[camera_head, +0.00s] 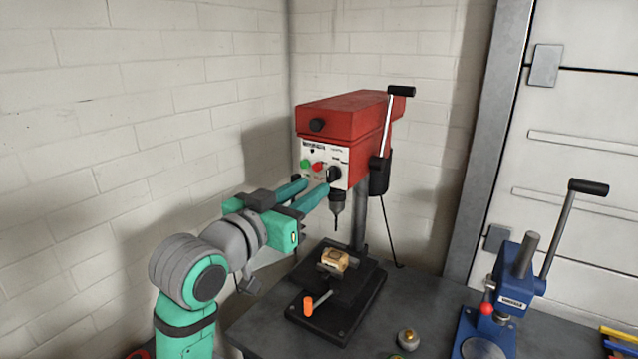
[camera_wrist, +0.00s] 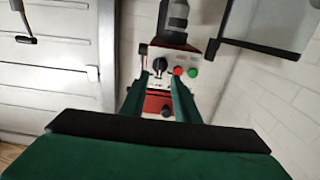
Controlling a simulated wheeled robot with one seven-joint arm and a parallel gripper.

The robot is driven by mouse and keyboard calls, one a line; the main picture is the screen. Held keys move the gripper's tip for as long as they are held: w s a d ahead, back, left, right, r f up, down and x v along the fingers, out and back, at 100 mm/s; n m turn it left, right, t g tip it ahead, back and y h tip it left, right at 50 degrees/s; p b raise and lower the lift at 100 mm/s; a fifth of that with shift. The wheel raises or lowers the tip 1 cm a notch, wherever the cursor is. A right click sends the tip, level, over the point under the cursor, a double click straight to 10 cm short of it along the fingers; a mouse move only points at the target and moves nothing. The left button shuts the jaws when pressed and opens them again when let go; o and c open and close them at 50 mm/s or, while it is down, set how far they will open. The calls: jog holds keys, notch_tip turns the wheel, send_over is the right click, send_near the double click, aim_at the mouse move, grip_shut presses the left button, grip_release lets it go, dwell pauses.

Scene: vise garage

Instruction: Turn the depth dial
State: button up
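The red drill press (camera_head: 345,113) stands on the bench near the wall corner. Its white front panel carries a black dial (camera_head: 334,173) at the right, likely the depth dial. The dial also shows in the wrist view (camera_wrist: 160,65), where the press appears upside down. My gripper (camera_head: 316,185) is in front of the panel, its two teal fingers pointing at it. In the wrist view my gripper (camera_wrist: 159,78) is open, with the dial seen in the gap between the fingers. Nothing is held. Whether a fingertip touches the dial cannot be told.
A green button (camera_head: 305,164) and a red button (camera_head: 318,166) sit left of the dial. A lever (camera_head: 386,125) rises at the press's right. A wooden block (camera_head: 335,260) lies in the vise under the drill bit. A blue press (camera_head: 505,302) stands at right.

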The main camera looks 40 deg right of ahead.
jog(key=shift+v, duration=2.55)
